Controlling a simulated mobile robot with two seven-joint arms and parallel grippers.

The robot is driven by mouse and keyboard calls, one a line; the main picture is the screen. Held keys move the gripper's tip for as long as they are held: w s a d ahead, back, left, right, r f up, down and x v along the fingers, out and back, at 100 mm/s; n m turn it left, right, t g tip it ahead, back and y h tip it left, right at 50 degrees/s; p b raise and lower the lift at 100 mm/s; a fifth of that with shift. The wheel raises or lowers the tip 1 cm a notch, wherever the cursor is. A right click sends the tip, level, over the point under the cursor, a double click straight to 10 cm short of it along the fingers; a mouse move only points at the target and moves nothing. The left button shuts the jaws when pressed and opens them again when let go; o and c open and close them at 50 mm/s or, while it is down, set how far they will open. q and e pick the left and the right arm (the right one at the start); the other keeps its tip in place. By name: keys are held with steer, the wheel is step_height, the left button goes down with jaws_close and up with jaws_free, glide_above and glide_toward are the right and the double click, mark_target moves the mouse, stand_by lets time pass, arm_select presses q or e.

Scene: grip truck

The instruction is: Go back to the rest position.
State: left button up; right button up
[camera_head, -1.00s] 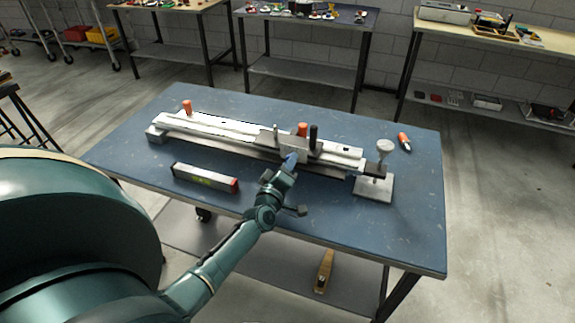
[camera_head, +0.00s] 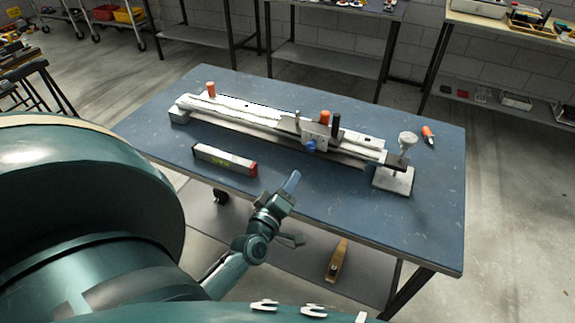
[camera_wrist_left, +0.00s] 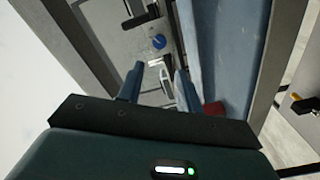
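My left gripper (camera_head: 292,182) is at the front edge of the blue workbench (camera_head: 330,195), apart from the long metal rail assembly (camera_head: 240,112). In the left wrist view its two blue fingertips (camera_wrist_left: 158,82) stand apart, with nothing visibly held between them. The carriage (camera_head: 318,130) on the rail has a blue knob (camera_head: 310,146), which also shows beyond the fingers in the wrist view (camera_wrist_left: 158,41). My right gripper is not in view.
A grey bar with a red end (camera_head: 224,160) lies on the bench left of my gripper. An orange-capped tool (camera_head: 428,134) lies at the right. A wooden-looking tool (camera_head: 337,262) is on the lower shelf. The bench's front right is clear.

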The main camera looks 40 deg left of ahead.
arm_select(q)
steer(key=shift+s, duration=0.25)
stand_by(0.3)
steer(key=s+d+f+m+g+h, duration=0.3)
steer(key=s+d+m, duration=0.3)
steer(key=d+m, duration=0.2)
steer(key=s+d+f+m+g+h, duration=0.4)
steer(key=s+d+m, duration=0.3)
steer(key=d+m, duration=0.2)
steer(key=shift+s+f, duration=0.3)
steer(key=shift+f, duration=0.05)
steer(key=shift+d, duration=0.1)
